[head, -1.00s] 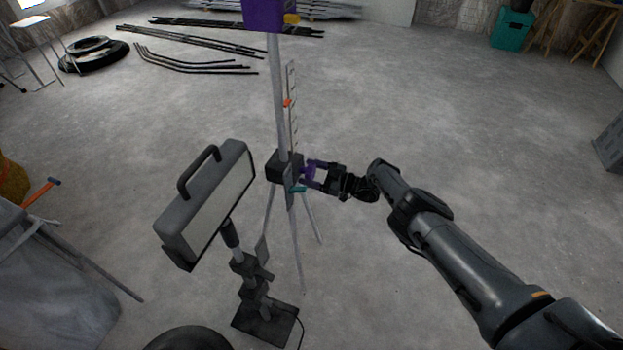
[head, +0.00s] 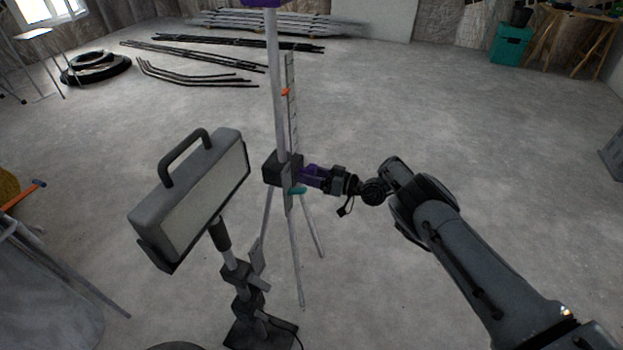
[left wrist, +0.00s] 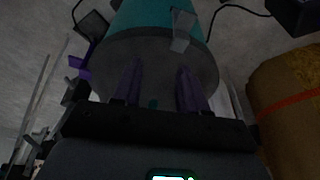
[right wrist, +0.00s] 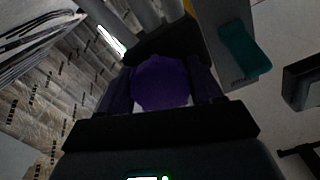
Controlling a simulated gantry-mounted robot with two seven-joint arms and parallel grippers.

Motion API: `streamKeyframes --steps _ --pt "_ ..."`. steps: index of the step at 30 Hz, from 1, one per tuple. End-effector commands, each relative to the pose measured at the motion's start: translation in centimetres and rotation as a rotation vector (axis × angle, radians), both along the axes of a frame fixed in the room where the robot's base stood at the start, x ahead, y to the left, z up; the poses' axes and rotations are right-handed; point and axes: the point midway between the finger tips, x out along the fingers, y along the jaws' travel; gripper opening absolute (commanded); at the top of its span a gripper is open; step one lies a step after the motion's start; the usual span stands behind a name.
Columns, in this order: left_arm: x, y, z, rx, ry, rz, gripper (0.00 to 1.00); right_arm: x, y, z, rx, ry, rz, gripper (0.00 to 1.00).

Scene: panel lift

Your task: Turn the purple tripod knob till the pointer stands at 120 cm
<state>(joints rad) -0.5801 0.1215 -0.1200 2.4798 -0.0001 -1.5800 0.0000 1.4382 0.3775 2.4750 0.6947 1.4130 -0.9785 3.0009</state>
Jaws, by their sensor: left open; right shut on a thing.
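The tripod post (head: 275,90) stands upright mid-view, with a dark housing (head: 283,169) low on it. An upright scale (head: 291,125) is beside the post, and an orange pointer (head: 286,92) sits near its upper part; its numbers are too small to read. My right gripper (head: 312,177) reaches the housing from the right and is shut on the purple knob (right wrist: 162,83), which lies between both fingers in the right wrist view. A teal lever (head: 297,191) is just below; it also shows in the right wrist view (right wrist: 245,50). My left gripper (left wrist: 158,88) is open and empty.
A work lamp (head: 195,200) on a stand is left of the tripod, near it. Beyond lie dark rods (head: 195,75) and black tyres (head: 95,68). A teal cylinder (left wrist: 150,20) is ahead of the left fingers.

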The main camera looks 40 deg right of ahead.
Motion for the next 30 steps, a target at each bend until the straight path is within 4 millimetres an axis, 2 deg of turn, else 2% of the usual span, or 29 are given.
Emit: streamKeyframes --steps 1,12,13,17,30 --pt "-0.01 0.05 -0.18 0.002 0.0 -0.001 0.43 -0.11 -0.06 -0.47 -0.001 0.009 -0.001 0.35" --pt "0.0 0.12 -0.16 0.005 -0.001 -0.004 0.43 -0.14 -0.07 -0.49 0.001 0.014 -0.001 0.35" --pt "0.0 0.11 -0.16 0.004 -0.001 -0.003 0.43 -0.15 -0.07 -0.5 0.001 0.014 -0.001 0.67" --pt "0.0 0.04 -0.15 0.002 0.0 -0.002 0.43 -0.13 -0.06 -0.43 0.002 0.012 -0.001 0.87" --pt "0.02 -0.2 0.61 -0.008 -0.001 0.006 0.43 -0.39 -0.25 0.01 0.005 0.008 -0.001 0.87"
